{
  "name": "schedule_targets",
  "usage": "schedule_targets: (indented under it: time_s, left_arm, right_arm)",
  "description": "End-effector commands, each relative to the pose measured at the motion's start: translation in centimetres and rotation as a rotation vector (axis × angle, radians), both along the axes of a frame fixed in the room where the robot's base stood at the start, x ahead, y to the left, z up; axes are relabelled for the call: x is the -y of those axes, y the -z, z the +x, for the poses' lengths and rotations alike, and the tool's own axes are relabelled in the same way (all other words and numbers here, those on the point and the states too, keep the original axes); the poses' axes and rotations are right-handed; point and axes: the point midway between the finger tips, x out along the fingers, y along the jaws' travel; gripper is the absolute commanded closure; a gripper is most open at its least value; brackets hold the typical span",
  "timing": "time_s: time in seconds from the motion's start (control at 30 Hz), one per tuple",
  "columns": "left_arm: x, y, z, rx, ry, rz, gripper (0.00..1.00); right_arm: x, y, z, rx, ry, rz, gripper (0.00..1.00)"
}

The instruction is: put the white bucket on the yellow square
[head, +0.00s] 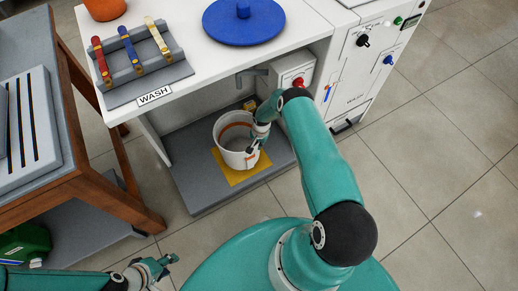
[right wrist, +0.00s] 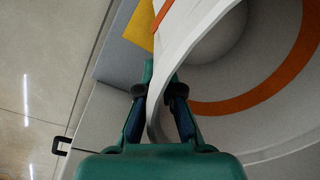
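The white bucket (head: 228,152), with an orange band inside, stands about upright over the yellow square (head: 237,178) on the low grey shelf under the counter. Yellow shows in front of and beside its base; I cannot tell whether the base touches. My right gripper (head: 256,143) is at the bucket's right rim. In the right wrist view its fingers (right wrist: 158,92) lie on both sides of the bucket wall (right wrist: 189,45), shut on it. Part of the yellow square (right wrist: 141,27) shows there too. My left gripper (head: 168,266) is open and empty at the lower left, over the floor.
The white counter (head: 200,70) overhangs the shelf (head: 197,183), bearing a blue lid (head: 243,30) and a grey rack (head: 145,72). A box with a red knob (head: 298,82) and a tap (head: 250,74) are behind the bucket. A wooden table (head: 90,190) stands left.

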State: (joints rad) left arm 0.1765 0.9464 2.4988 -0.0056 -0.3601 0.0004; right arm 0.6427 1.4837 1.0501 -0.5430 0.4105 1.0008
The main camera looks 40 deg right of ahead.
Motion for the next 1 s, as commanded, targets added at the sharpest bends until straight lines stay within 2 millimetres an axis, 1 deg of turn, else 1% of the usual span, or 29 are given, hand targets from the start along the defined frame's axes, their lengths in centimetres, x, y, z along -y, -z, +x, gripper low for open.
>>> schedule_targets:
  time_s: [0.03,0.1,0.2,0.3,0.6,0.7,0.77,0.8,1.0]
  left_arm:
    - [0.0,0.6,0.0,0.0,0.0,0.0,0.6]
    - [0.0,1.0,0.0,0.0,0.0,0.0,0.6]
    - [0.0,1.4,0.0,0.0,0.0,0.0,0.6]
    - [0.0,1.5,0.0,0.0,0.0,0.0,0.6]
    - [0.0,1.6,0.0,0.0,0.0,0.0,0.6]
    - [0.0,1.6,0.0,0.0,0.0,0.0,0.6]
    - [0.0,1.6,0.0,0.0,0.0,0.0,0.6]
    - [0.0,1.6,0.0,0.0,0.0,0.0,0.6]
    - [0.0,1.6,0.0,0.0,0.0,0.0,0.6]
  right_arm:
    - [0.1,0.7,0.3,0.003,0.0,-0.001,1.0]
    - [0.0,1.9,0.2,0.002,0.001,0.0,1.0]
    - [0.0,3.1,0.3,0.004,-0.001,-0.001,1.0]
    - [0.1,3.5,0.3,0.005,0.0,-0.002,1.0]
    - [0.1,3.6,0.3,0.004,0.0,-0.002,1.0]
    - [0.0,3.6,0.2,0.001,0.0,-0.001,0.82]
    - [0.0,3.6,0.1,0.001,0.0,-0.001,0.72]
    - [0.1,3.6,0.2,0.001,0.0,-0.001,0.69]
    - [0.1,3.6,0.1,0.001,0.0,-0.001,0.69]
